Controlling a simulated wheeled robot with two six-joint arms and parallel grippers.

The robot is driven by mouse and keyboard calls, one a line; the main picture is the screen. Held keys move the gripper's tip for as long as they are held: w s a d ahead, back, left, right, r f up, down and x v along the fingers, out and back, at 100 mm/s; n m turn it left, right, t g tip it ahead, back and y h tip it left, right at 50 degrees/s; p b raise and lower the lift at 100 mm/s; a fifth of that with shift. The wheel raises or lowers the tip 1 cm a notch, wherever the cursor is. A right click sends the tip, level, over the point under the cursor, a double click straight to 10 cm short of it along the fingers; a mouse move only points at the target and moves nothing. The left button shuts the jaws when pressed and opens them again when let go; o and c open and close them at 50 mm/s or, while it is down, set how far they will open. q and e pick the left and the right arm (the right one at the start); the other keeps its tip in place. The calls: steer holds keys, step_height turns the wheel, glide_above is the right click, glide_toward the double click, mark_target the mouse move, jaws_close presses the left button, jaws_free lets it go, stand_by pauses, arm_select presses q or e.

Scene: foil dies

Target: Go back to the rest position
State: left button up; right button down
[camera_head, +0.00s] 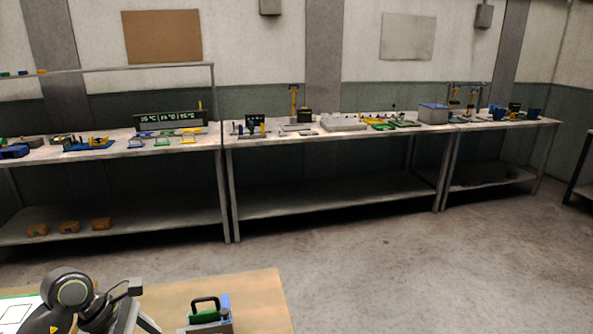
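A dark grey arm of mine with a green ring on its joint shows at the bottom left, over the near tan table (258,293). What looks like my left gripper (134,318) is at its right end, cut off by the bottom edge, so its opening cannot be made out. Nothing is clearly seen held in it. My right gripper is out of view. A grey block with a green handle (206,306) and a blue part stands on the near table, to the right of my arm and apart from it.
A white sheet (14,312) lies at the near table's left. Along the far wall run a left bench (130,150), a middle bench (330,134) and a right bench (540,122), carrying small tools, fixtures and a grey-blue box (433,114). Several orange-brown pieces (69,227) lie on the left lower shelf. The floor (400,270) between is clear.

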arm_select(q)
steer(key=d+r+n+t+h, duration=0.2)
steer(key=d+r+t+h, duration=0.15)
steer(key=d+h, duration=0.5)
step_height(320, 180, up, 8)
steer(key=d+r+n+t+h, duration=0.1)
steer(key=d+n+t+h, duration=0.15)
steer(key=n+t, duration=0.5)
steer(key=a+r+n+t+y, duration=0.1)
steer(key=a+n+t+y, duration=0.85)
steer(key=n, duration=0.85)
steer(key=s+a+f+n+g+y, duration=0.35)
steer(key=a+f+n+y, duration=0.45)
steer(key=n+y, duration=0.55)
steer(key=s+d+f+n+g+h, duration=0.3)
steer(key=s+f+n+g, duration=0.3)
steer(key=s+f, duration=0.4)
steer(key=s+d+f+n+g+h, duration=0.2)
steer(key=s+f+n+g, duration=0.3)
steer(key=s+f+g, duration=0.45)
step_height(320, 180, down, 24)
steer(key=s+a, duration=0.1)
steer(key=s+f+g, duration=0.1)
steer(key=s+f, duration=1.3)
steer(key=f, duration=0.1)
steer(key=shift+s+d+f+g+h, duration=0.2)
steer(key=shift+s+d+g+h, duration=0.15)
steer(key=shift+d+h, duration=0.1)
